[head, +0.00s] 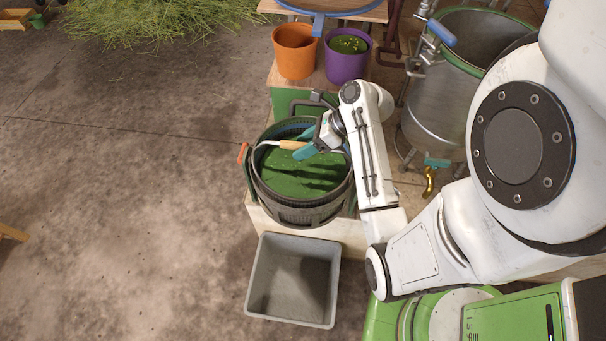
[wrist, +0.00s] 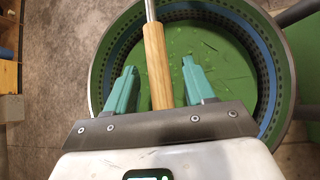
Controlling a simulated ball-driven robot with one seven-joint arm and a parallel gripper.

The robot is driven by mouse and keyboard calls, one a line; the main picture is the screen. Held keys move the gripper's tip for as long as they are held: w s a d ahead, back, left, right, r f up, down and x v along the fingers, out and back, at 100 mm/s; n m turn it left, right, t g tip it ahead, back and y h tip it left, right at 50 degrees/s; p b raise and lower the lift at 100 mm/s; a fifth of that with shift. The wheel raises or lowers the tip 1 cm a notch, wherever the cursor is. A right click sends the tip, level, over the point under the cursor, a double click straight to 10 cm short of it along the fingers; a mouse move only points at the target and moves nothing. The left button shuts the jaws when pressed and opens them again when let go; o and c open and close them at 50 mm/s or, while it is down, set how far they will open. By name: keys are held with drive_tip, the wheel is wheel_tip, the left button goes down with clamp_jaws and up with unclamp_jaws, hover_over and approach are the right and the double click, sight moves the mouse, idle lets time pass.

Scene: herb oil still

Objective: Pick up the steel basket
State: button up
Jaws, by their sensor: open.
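The steel basket (head: 302,213) is a round, dark grey, perforated vessel on a low pale stand, with green leafy bits inside. Its bail handle is raised and has a wooden grip (head: 293,145). My gripper (head: 304,144) is over the basket's opening with its teal fingers apart. In the wrist view, the wooden grip (wrist: 158,66) lies between the two open fingers of my gripper (wrist: 160,82), with a gap on both sides. The basket's perforated inner wall (wrist: 266,75) shows beyond it.
An empty grey bin (head: 262,275) stands just in front of the basket. An orange pot (head: 295,55) and a purple pot (head: 341,67) stand behind it. A steel still vessel (head: 430,118) is to the right.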

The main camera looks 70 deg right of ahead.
drive_tip(key=shift+w+a+f, duration=0.1)
drive_tip(key=shift+w+f, duration=0.15)
clamp_jaws()
drive_tip(key=shift+r, duration=0.2)
idle(0.3)
